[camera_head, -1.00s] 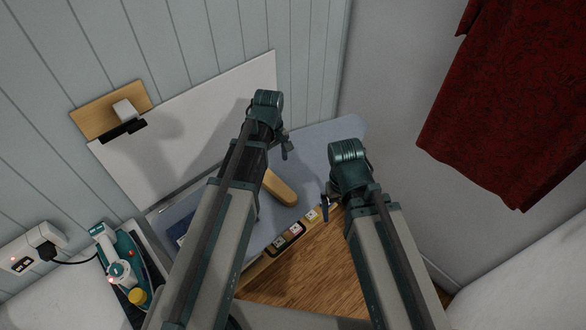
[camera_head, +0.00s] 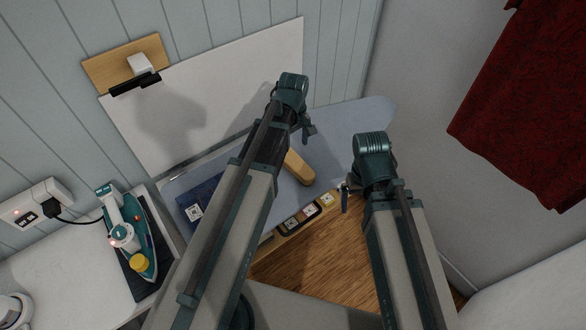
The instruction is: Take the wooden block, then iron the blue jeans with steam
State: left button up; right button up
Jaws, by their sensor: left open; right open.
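The wooden block (camera_head: 299,168) lies on the blue-grey ironing board (camera_head: 350,122), partly hidden behind my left arm. The dark blue jeans (camera_head: 197,198) lie folded at the board's left end, with a white tag on them; my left arm hides part of them. The teal and white steam iron (camera_head: 130,233) rests on a dark pad at the left. My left gripper (camera_head: 309,130) is open and empty above the board, up and right of the block. My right gripper (camera_head: 346,195) is open and empty near the board's front edge, right of the block.
A power socket (camera_head: 34,203) with a black plug and cord is on the wall by the iron. Several marked tiles (camera_head: 308,213) line the board's front edge. A white panel (camera_head: 210,95) stands behind the board. A red cloth (camera_head: 530,100) hangs at the right.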

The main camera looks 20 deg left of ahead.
aim_at(293, 159)
pick_arm(q)
jog(key=shift+f, duration=0.7)
pick_arm(e)
jog(key=shift+f, duration=0.65)
pick_arm(q)
jog(key=f+b, duration=0.1)
jog(key=b, duration=0.1)
jog(key=f+b, duration=0.3)
jog(key=f, duration=0.1)
jog(key=shift+s+f+b, duration=0.15)
jog(key=shift+s+b, duration=0.15)
jog(key=shift+b, duration=0.1)
pick_arm(e)
notch_tip(293, 159, down, 5)
jog(key=shift+f, duration=0.1)
pick_arm(q)
jog(key=shift+c, duration=0.3)
jog(key=c, duration=1.4)
